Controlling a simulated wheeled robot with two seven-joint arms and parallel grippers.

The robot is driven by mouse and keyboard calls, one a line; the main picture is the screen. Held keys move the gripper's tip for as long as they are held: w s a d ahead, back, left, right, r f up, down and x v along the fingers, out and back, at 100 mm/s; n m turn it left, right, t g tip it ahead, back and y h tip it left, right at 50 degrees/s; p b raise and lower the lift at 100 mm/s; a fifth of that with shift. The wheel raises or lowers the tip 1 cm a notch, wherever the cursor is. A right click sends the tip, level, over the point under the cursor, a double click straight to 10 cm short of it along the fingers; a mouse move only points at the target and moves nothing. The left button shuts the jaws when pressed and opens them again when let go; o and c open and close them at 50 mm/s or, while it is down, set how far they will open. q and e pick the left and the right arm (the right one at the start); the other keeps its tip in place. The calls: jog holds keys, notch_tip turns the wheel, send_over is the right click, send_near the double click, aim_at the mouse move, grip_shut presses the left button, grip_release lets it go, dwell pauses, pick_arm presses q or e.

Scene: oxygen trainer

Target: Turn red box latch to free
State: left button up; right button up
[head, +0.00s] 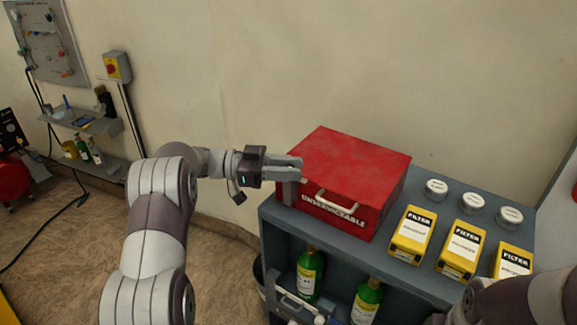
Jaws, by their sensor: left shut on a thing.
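The red box (350,172) sits closed on top of the grey cabinet, with white lettering and a pale handle (337,203) on its front. My left gripper (296,168) is at the box's left front corner, shut on a small grey piece there that appears to be the latch (290,190). The fingers hide much of that piece, so its exact angle cannot be told. My right arm shows at the bottom right, but its gripper is outside the picture.
The grey cabinet (423,193) also carries several yellow filter boxes (412,233) and white round tins (436,188) right of the red box. Green bottles (309,273) stand on its lower shelf. A wall shelf (88,122) is at the left, with open floor below.

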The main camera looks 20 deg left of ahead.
pick_arm(q)
jog(key=shift+m+g, duration=0.6)
jog(key=shift+g, duration=0.3)
jog(key=o, duration=0.9)
jog(key=shift+d, duration=0.1)
